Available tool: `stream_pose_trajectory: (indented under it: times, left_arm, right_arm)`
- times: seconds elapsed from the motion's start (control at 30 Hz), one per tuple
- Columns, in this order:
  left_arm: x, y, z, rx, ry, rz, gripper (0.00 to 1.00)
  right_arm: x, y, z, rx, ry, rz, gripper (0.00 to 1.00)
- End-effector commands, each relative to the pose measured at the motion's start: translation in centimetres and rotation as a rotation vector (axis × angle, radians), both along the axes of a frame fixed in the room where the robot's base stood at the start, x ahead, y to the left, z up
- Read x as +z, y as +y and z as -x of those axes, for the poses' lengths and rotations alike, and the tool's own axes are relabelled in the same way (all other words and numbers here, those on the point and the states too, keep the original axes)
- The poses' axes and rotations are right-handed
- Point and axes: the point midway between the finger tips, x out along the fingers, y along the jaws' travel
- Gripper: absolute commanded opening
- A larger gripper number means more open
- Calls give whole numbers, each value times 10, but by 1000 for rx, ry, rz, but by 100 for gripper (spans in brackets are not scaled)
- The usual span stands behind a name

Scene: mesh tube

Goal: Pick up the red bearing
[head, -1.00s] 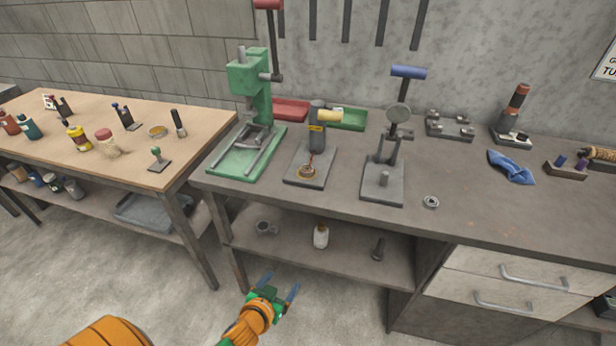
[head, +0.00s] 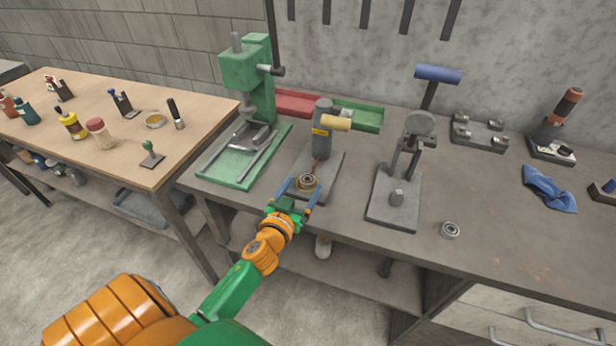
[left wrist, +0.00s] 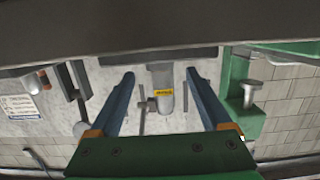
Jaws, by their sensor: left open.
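A small bearing with a reddish-brown tint (head: 307,181) sits on the grey base plate of the small press with the yellow-labelled post. It is the reddest bearing I see. My left gripper (head: 301,190) is open at the bench's front edge, its blue fingers spread on either side of the bearing in the head view. I cannot tell whether they touch it or are level with it. In the left wrist view the open fingers (left wrist: 160,85) show with the labelled post between them; the bearing cannot be made out there. My right gripper is not in view.
The labelled press (head: 323,145) stands just behind the bearing. A green press (head: 250,85) is to its left and a grey lever press (head: 397,200) to its right. A grey bearing (head: 450,230) lies on the bench farther right, with clear bench around it.

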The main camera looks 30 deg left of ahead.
Motion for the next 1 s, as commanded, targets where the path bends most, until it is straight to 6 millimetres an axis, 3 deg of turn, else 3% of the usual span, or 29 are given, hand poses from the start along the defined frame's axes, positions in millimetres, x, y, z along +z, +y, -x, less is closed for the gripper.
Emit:
stream_pose_trajectory:
  times: [0.13,0.37,0.6,0.67,1.0]
  left_arm:
    - [-3,5,-21,1,-1,0,82]
    - [-4,5,-22,0,1,0,79]
    - [-4,5,-22,0,1,0,14]
    - [-4,5,-22,0,1,0,0]
    - [3,5,-22,0,0,-1,0]
  right_arm:
    - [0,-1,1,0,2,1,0]
    - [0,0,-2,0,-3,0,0]
    - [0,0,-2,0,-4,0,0]
    - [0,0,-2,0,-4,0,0]
    - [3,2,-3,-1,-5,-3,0]
